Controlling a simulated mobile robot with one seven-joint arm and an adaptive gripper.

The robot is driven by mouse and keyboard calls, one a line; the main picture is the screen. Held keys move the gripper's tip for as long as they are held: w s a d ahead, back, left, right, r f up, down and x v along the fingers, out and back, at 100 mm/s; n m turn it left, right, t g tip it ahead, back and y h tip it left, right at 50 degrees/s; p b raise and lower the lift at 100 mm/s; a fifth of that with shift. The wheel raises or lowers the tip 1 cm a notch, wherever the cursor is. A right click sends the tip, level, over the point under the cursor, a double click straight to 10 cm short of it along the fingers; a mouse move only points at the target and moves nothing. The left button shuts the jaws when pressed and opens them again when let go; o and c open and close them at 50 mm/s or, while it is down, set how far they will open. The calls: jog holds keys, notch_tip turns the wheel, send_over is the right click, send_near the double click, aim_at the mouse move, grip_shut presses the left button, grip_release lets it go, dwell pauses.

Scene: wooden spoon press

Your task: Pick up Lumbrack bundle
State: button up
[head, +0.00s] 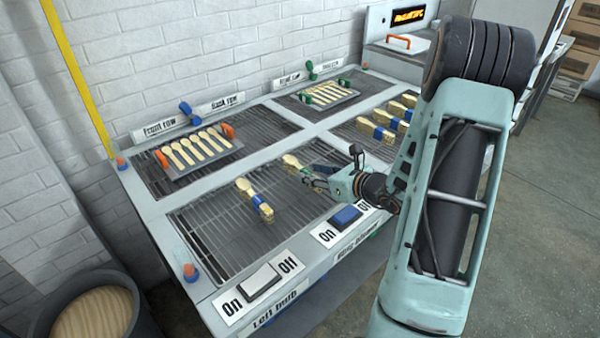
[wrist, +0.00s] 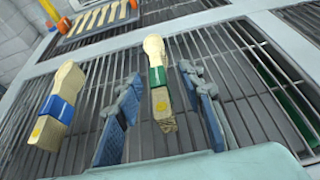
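In the wrist view, a green-banded spoon bundle (wrist: 157,78) lies on the grate between the two blue-padded fingers of my gripper (wrist: 160,82). The fingers stand apart with a gap on each side of it. In the head view only its pale spoon end (head: 292,161) shows clearly; my gripper (head: 316,177) hides much of the rest. A blue-banded bundle with a yellow dot (wrist: 58,107) lies to the left, outside the fingers; it also shows in the head view (head: 255,201). No mark naming either bundle Lumbrack is readable.
A tray of spoons with orange handles (head: 199,150) sits on the back left grate, and one with green handles (head: 325,94) farther back. Several blue-banded bundles (head: 377,131) lie on the far right grate. On/off switches (head: 260,281) line the front edge.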

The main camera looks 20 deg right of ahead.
aim_at(308, 171)
jog(key=x, duration=0.4)
jog(key=shift+w+a, duration=0.2)
grip_shut()
